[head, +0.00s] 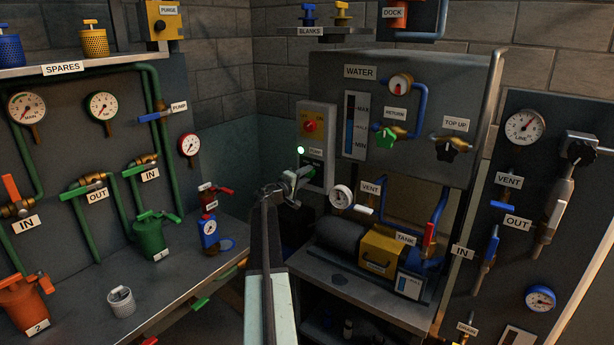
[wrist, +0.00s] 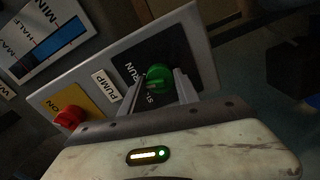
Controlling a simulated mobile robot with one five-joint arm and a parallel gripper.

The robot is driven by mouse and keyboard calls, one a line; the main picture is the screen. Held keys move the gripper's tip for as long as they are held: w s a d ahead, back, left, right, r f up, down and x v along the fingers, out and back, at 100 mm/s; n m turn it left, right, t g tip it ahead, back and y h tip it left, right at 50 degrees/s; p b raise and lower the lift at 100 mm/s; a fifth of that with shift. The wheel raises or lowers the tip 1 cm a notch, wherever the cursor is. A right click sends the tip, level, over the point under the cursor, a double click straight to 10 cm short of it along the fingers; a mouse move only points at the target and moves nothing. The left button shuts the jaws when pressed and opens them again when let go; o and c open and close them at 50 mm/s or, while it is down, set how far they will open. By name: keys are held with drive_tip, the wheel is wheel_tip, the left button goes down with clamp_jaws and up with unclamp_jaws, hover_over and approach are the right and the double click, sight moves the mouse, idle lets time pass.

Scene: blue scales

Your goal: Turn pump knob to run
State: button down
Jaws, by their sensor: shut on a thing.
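The green pump knob (wrist: 160,77) sits on a black plate (wrist: 140,58) marked RUN and, partly hidden, ST. My gripper (wrist: 160,86) is shut on the knob, one finger on each side. Which mark the knob points to cannot be told. The PUMP label (wrist: 106,86) is beside the plate. In the head view the grey pump box (head: 317,112) hangs on the back wall and my gripper (head: 297,180) is at its lower part, largely covering the knob. A small lamp (head: 300,150) glows pale green on the box.
A red knob (head: 309,126) on a yellow plate is above the PUMP label. The WATER panel (head: 420,85) with gauge and valves stands right of the box. A bench (head: 180,300) with cans is at left. A TANK unit (head: 380,252) sits below right.

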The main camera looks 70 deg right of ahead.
drive_tip(key=shift+s+m, duration=0.15)
drive_tip(key=shift+m, duration=1.15)
drive_tip(key=c, duration=0.9)
unclamp_jaws()
drive_tip(key=v, duration=0.8)
drive_tip(key=shift+d, duration=0.1)
